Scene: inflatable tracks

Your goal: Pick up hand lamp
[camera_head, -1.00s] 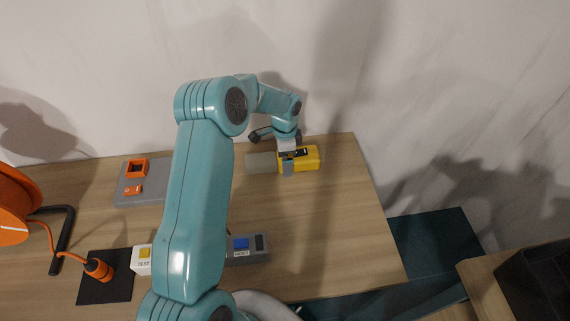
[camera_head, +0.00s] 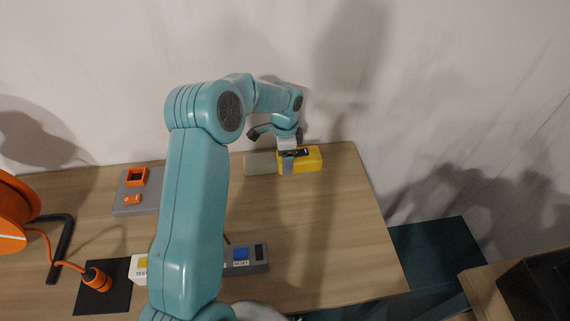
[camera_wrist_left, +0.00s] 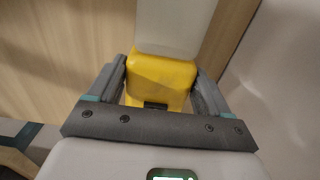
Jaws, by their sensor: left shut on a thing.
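The hand lamp (camera_head: 307,160) is yellow with a pale grey, translucent end (camera_head: 259,163). It lies near the back edge of the wooden table. My left gripper (camera_head: 288,160) reaches down over its middle and is shut on it. In the left wrist view the yellow body (camera_wrist_left: 160,78) sits between the two fingers of the left gripper (camera_wrist_left: 160,90), with the pale end (camera_wrist_left: 172,25) pointing away. I cannot tell whether the lamp is clear of the table. My right gripper is not in view.
An orange cable reel (camera_head: 15,212) stands at the left. A grey panel with orange parts (camera_head: 138,191) lies at the back left. A grey box with a blue button (camera_head: 246,259) and a white box (camera_head: 139,268) are at the front. The table's right side is bare.

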